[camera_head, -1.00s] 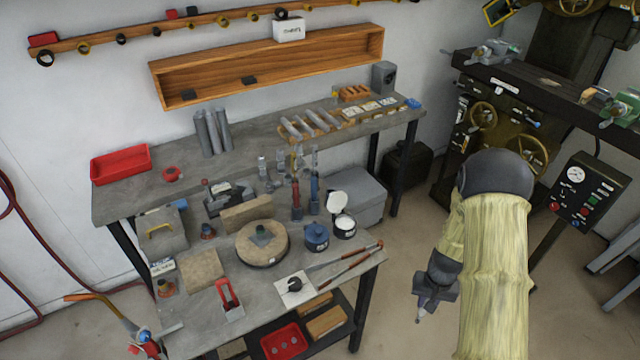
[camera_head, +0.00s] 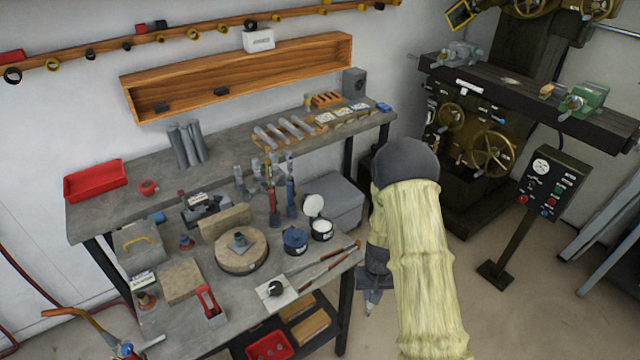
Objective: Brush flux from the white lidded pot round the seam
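The white pot (camera_head: 321,231) stands at the right end of the front bench, with its white lid (camera_head: 313,206) tilted up behind it. A dark blue pot (camera_head: 295,241) stands just left of it. A round tan block (camera_head: 240,262) bears a small grey metal piece (camera_head: 239,243); I cannot make out a seam on it. My gripper (camera_head: 370,306) points down over the floor, right of the bench and apart from everything on it. It is too small to tell whether its fingers are open or hold anything. No flux brush can be made out for certain.
Long-handled tools (camera_head: 325,265) lie along the front bench's right edge, by a white square with a black knob (camera_head: 275,288). Upright torches (camera_head: 291,196) stand behind the pots. A mill (camera_head: 530,95) and a control pedestal (camera_head: 545,185) stand right. Floor between is clear.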

